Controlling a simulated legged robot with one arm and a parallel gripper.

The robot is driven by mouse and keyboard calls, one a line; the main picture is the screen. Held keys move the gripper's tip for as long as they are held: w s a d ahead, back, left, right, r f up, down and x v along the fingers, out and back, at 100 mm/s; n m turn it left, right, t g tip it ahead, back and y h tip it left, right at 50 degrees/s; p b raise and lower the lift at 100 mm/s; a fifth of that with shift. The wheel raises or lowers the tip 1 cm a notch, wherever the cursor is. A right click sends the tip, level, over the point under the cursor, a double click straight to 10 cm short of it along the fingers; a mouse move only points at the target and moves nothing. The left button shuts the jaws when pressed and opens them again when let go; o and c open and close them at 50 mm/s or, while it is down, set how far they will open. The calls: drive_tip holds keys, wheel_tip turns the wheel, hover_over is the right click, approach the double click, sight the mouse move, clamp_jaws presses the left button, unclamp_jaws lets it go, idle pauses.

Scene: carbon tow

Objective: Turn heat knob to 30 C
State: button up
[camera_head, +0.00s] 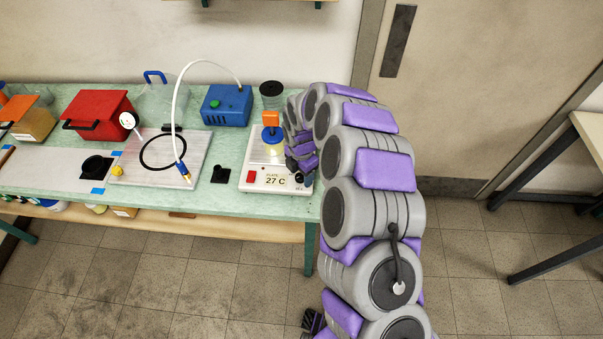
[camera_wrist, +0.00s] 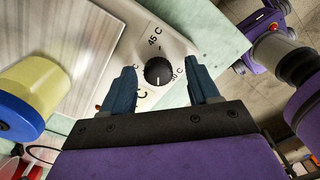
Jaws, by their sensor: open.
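The hot plate (camera_head: 252,165) stands at the right end of the bench, with a red switch (camera_head: 252,177) and a display (camera_head: 276,181) reading 27 C. The black heat knob (camera_wrist: 158,71) shows in the wrist view on its white panel. Its pale mark points to the bottom of the picture, near a partly hidden label ending in C. A 45 C label (camera_wrist: 155,36) sits above the knob; the labels at the sides are partly covered. My gripper (camera_wrist: 161,66) is open, one finger on each side of the knob, with visible gaps. In the head view my arm partly hides the knob area.
A yellow container with a blue lid (camera_wrist: 30,95) stands on the plate, close to my gripper's left. A blue pump box (camera_head: 227,105), a red box (camera_head: 98,114) and a white hose (camera_head: 175,110) are further left. Floor is clear in front.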

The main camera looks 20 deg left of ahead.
drive_tip(key=shift+a+f, duration=0.25)
drive_tip(key=shift+a, duration=0.3)
drive_tip(key=shift+d+r, duration=0.15)
drive_tip(key=shift+d, duration=0.45)
drive_tip(key=c, duration=0.5)
drive_tip(key=shift+a, duration=0.2)
drive_tip(key=c, duration=0.5)
